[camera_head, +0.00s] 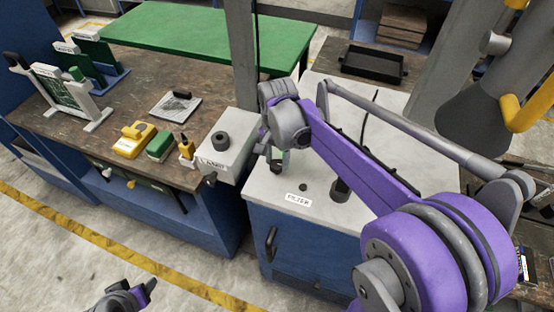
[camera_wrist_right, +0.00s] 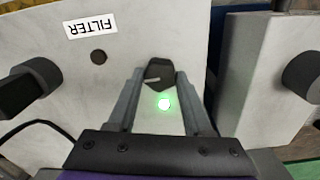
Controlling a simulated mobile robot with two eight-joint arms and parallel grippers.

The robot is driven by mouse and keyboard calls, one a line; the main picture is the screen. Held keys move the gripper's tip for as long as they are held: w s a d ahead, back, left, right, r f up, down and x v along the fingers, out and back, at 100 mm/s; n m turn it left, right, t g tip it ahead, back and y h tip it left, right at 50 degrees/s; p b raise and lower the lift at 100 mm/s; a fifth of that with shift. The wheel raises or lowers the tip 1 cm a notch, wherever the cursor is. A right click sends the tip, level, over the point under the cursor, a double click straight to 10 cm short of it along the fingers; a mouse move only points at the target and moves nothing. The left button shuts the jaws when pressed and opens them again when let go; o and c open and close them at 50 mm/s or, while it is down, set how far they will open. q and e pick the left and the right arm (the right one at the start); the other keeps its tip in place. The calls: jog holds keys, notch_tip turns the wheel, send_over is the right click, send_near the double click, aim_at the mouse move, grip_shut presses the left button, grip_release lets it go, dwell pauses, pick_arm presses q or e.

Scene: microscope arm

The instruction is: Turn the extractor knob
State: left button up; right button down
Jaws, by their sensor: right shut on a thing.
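The extractor knob (camera_wrist_right: 160,72) is a small dark knob with a pale pointer line, on the light grey top of a cabinet (camera_head: 262,215). In the right wrist view it sits between the two fingertips of my right gripper (camera_wrist_right: 159,78), which is shut on it. A green light (camera_wrist_right: 164,104) glows on the panel between the fingers. In the head view my right gripper (camera_head: 277,160) reaches down to the cabinet top and mostly hides the knob. My left gripper (camera_head: 135,294) is low at the left, partly cut off, away from the cabinet; its fingers are unclear.
A FILTER label (camera_wrist_right: 90,24) and a dark hole (camera_wrist_right: 98,57) are near the knob. A grey box with a black dial (camera_head: 221,141) stands left of my right gripper. A black fitting (camera_head: 340,190) rises from the cabinet top. The workbench (camera_head: 75,125) holds several small tools.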

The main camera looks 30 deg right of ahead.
jog(key=n, duration=0.4)
jog(key=shift+b, duration=0.3)
jog(key=n, duration=0.4)
jog(key=n+b, duration=0.1)
jog(key=n, duration=0.4)
pick_arm(q)
jog(key=shift+s+f, duration=0.3)
jog(key=shift+f, duration=0.35)
jog(key=shift+s+f, duration=0.25)
jog(key=shift+f, duration=0.35)
pick_arm(e)
jog(key=shift+n, duration=2.1)
jog(key=shift+c, duration=1.5)
grip_release()
